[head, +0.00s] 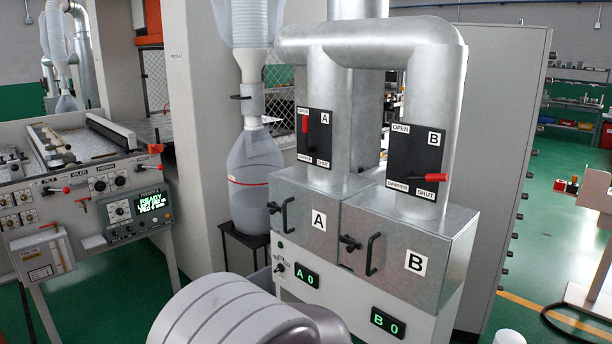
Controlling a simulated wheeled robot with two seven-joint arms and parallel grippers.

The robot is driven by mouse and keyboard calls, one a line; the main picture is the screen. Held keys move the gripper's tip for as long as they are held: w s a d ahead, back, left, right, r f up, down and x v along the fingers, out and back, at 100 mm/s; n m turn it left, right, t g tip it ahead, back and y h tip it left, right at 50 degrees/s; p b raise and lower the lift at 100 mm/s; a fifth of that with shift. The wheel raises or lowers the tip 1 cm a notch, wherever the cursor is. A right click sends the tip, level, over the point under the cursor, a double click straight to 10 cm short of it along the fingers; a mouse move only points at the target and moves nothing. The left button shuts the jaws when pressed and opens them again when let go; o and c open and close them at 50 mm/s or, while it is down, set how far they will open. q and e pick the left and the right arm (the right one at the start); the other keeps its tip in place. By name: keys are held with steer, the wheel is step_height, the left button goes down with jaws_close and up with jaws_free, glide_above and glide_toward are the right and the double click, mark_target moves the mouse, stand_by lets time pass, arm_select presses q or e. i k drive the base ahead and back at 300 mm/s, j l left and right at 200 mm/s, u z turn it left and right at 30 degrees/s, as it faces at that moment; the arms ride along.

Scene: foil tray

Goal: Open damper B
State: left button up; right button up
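Damper B's black plate (404,163) is on the right vertical duct, marked OPEN at its upper left and SHUT at its lower right. Its red lever (432,177) lies horizontal, pointing right, just above the SHUT mark. Damper A's plate (320,140) is on the left duct. Its red lever (305,124) points up at OPEN. Neither gripper shows in the head view. A grey rounded arm link of mine fills the bottom middle, below the cabinet.
Metal boxes A (297,211) and B (430,240) with black handles sit under the ducts. Displays below read A 0 (306,275) and B 0 (387,323). A control bench (60,195) stands at left. A tall grey panel (495,130) stands right of duct B.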

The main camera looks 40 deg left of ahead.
mark_target(408, 177)
steer(key=u, duration=0.7)
